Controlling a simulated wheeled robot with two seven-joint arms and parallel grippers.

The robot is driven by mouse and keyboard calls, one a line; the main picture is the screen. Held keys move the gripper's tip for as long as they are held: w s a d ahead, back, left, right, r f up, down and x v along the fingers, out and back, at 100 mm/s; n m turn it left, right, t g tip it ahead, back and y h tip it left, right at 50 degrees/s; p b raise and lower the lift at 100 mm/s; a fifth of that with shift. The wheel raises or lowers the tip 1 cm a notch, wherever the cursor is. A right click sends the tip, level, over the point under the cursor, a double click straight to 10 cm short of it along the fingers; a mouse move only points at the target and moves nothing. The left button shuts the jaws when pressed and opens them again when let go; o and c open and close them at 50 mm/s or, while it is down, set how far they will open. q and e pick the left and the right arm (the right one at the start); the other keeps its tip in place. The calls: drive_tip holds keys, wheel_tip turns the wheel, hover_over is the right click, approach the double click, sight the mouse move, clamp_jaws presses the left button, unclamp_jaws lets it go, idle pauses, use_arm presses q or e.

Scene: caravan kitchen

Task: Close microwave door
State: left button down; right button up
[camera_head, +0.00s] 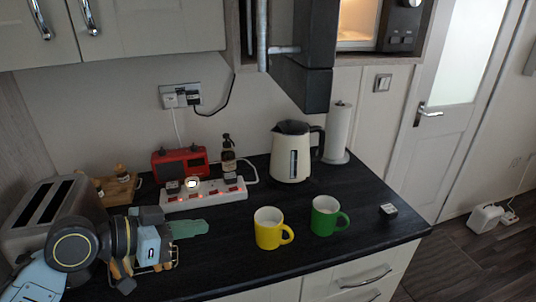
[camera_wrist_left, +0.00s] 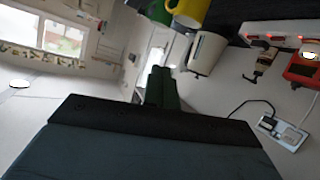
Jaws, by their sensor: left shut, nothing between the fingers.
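The microwave (camera_head: 358,22) is set in the wall cabinet at the top right, its inside lit. Its dark door (camera_head: 303,75) stands open, swung out to the left toward me and seen nearly edge-on, with a grey bar handle (camera_head: 262,35). The top of the microwave is cut off by the frame. My left gripper (camera_head: 204,227) is low over the left part of the worktop, well below and left of the door. Its green fingers are shut with nothing between them, and they also show in the left wrist view (camera_wrist_left: 160,75). My right gripper is not in view.
A toaster (camera_head: 50,215), red radio (camera_head: 181,162), power strip (camera_head: 205,195), dark bottle (camera_head: 228,160), kettle (camera_head: 291,155) and paper roll (camera_head: 338,132) stand on the worktop. Yellow (camera_head: 268,230) and green (camera_head: 325,217) mugs stand near the front edge, right of my gripper.

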use_arm(q)
wheel_tip(320, 180, up, 13)
drive_tip(key=s+m+g+h, duration=0.1)
drive_tip(key=s+m+h, duration=0.1)
drive_tip(key=m+h, duration=0.1)
drive_tip(key=m+g+h+p, duration=0.1)
drive_tip(key=m+g+h, duration=0.2)
approach(295, 95)
drive_tip(key=p+x, duration=0.5)
drive_tip(key=p, duration=0.2)
drive_tip(key=shift+w+d+r, duration=0.15)
drive_tip(key=shift+d, duration=0.25)
drive_tip(key=shift+w+d+p, duration=0.1)
drive_tip(key=shift+d+p, duration=0.2)
drive_tip(key=shift+d, duration=0.2)
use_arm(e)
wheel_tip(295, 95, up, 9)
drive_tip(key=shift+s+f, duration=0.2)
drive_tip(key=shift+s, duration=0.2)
use_arm(q)
drive_tip(key=shift+w+d+f, duration=0.1)
drive_tip(key=shift+d+f, duration=0.05)
drive_tip(key=shift+f, duration=0.05)
